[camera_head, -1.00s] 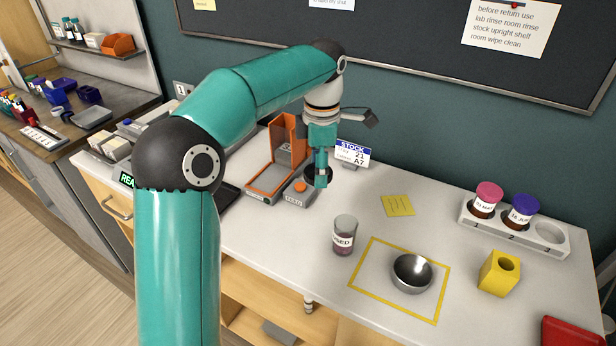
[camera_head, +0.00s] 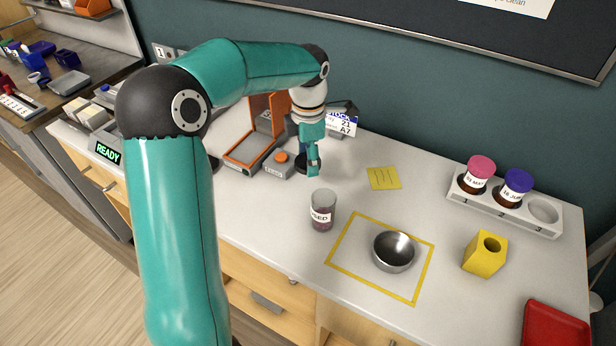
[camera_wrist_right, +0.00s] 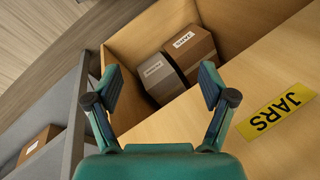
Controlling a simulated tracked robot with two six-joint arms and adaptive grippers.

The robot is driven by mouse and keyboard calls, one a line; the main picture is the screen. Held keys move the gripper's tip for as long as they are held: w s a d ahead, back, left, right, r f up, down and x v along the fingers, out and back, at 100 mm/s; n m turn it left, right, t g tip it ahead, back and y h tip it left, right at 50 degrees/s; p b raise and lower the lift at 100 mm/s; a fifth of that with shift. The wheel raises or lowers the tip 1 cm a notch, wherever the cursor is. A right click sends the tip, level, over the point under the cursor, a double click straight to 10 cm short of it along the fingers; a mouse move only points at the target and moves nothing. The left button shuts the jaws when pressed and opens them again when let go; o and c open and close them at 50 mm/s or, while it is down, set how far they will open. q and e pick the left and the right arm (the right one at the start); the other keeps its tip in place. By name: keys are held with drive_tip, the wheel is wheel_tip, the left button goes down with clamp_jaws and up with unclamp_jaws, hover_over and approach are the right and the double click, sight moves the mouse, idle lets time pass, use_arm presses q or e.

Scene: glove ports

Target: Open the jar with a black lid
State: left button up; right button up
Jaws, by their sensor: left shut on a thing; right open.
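My left gripper (camera_head: 313,165) is low over the bench, just right of the orange-and-grey device. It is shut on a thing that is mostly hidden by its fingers. A dark round shape (camera_head: 301,163) shows at its left side; I cannot tell whether this is the black lid or a jar. My right gripper (camera_wrist_right: 157,105) is open and empty in its wrist view, above an open drawer. No jar with a clearly visible black lid shows.
A glass jar labelled USED (camera_head: 322,211) stands near a steel bowl (camera_head: 394,251) inside a yellow outline. A rack (camera_head: 500,212) holds pink-lidded and blue-lidded jars. A yellow block (camera_head: 485,254) and red tray (camera_head: 556,329) are right. The drawer (camera_wrist_right: 240,85) holds boxes (camera_wrist_right: 190,50).

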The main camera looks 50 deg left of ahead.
sight(308, 186)
use_arm(q)
drive_tip(key=shift+f, duration=3.4)
drive_tip(key=o, duration=1.3)
wheel_tip(308, 186, up, 11)
drive_tip(key=shift+r, duration=0.5)
